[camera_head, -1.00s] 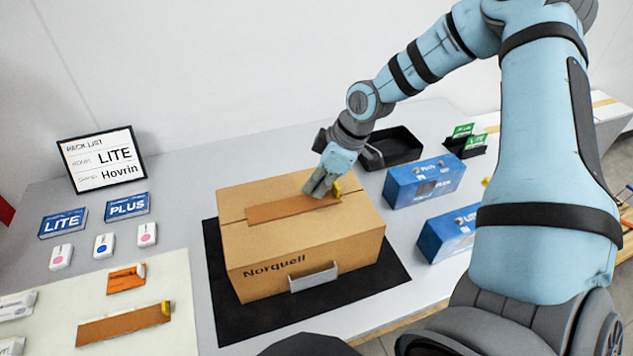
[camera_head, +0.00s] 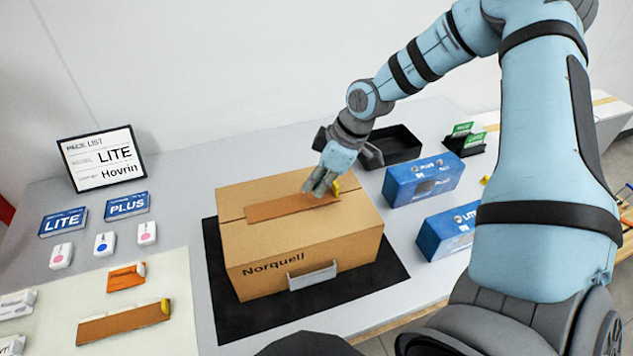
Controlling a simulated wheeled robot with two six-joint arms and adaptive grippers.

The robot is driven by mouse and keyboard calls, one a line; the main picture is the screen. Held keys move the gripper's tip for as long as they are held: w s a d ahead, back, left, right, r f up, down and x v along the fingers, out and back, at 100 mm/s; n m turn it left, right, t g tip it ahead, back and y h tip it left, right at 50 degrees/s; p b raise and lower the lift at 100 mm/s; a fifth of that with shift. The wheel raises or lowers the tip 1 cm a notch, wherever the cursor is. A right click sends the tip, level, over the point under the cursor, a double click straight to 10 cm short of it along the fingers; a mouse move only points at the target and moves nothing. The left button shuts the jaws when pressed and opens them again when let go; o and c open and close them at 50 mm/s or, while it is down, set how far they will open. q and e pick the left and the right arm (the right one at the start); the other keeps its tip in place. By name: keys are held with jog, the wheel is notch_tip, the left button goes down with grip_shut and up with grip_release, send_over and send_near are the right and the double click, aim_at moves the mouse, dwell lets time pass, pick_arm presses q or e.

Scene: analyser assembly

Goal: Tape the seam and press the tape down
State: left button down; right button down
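A closed cardboard box (camera_head: 340,235) marked "Norquell" sits on a black mat (camera_head: 228,318). A brown tape strip (camera_head: 277,208) with a yellow end tab (camera_head: 336,188) lies along the seam on the box top. My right gripper (camera_head: 318,190) points down at the strip's right end, beside the yellow tab. Its fingers look close together, but whether they grip the strip or only touch it is not clear. Another brown tape strip (camera_head: 120,326) with a yellow tab lies on the pale sheet at left. My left gripper is not in view.
Blue PLUS (camera_head: 424,180) and second blue (camera_head: 448,234) boxes stand right of the mat. A black tray (camera_head: 392,146) is behind. A pack list sign (camera_head: 101,159), blue cards (camera_head: 63,222), small white devices and a short orange piece (camera_head: 126,277) are at left.

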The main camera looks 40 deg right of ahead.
jog(key=shift+f+b, duration=0.6)
jog(key=shift+f, duration=0.1)
dwell(0.6)
jog(key=shift+r, duration=0.1)
notch_tip(320, 180, up, 6)
jog(key=p, duration=0.4)
dwell(0.3)
dwell(0.4)
